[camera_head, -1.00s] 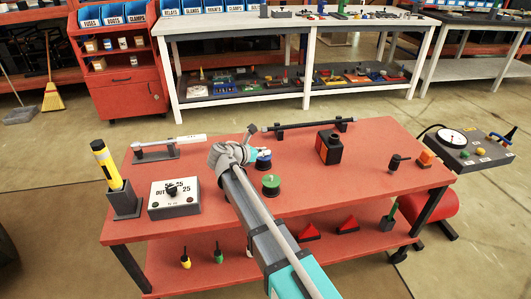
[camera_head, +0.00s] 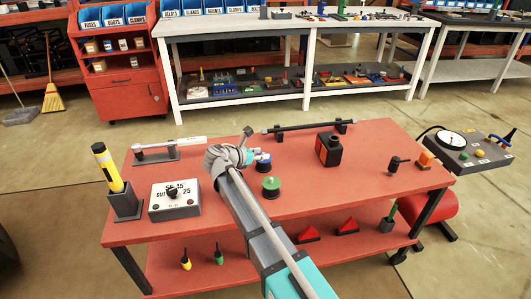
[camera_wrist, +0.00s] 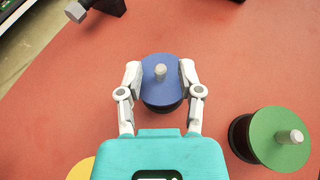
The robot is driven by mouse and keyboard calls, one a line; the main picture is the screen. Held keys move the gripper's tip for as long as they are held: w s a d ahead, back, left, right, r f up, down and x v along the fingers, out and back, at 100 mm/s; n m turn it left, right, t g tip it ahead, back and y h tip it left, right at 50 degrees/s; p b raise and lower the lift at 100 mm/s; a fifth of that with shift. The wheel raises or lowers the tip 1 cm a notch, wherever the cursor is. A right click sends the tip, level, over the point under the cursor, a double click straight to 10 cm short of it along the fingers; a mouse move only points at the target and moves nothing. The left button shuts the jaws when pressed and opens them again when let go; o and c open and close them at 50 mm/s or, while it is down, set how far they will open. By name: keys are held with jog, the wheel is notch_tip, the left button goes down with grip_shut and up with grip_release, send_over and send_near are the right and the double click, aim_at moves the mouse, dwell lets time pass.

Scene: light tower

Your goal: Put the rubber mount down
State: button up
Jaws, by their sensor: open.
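The rubber mount with a blue disc top and a pale stud (camera_wrist: 161,88) stands upright on the red table, between my gripper's two fingers in the wrist view. It also shows in the head view (camera_head: 263,162), partly behind my arm. My gripper (camera_wrist: 160,75) is open, with one fingertip on each side of the blue disc, close to its edge. Whether the fingertips touch it I cannot tell. A similar green-topped mount (camera_wrist: 278,138) stands to the right, apart from the fingers; it also shows in the head view (camera_head: 270,187).
A yellow disc (camera_wrist: 80,169) shows partly behind my gripper body. The red table (camera_head: 330,190) also bears a dial box (camera_head: 174,200), a yellow torch in a holder (camera_head: 108,168), a bar on supports (camera_head: 305,127) and an orange-black block (camera_head: 328,149). Open surface lies right of the mounts.

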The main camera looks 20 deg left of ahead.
jog(key=p+v, duration=0.3)
jog(key=v, duration=0.7)
jog(key=shift+s, duration=0.2)
jog(key=shift+w+p, duration=0.1)
jog(key=shift+p, duration=0.2)
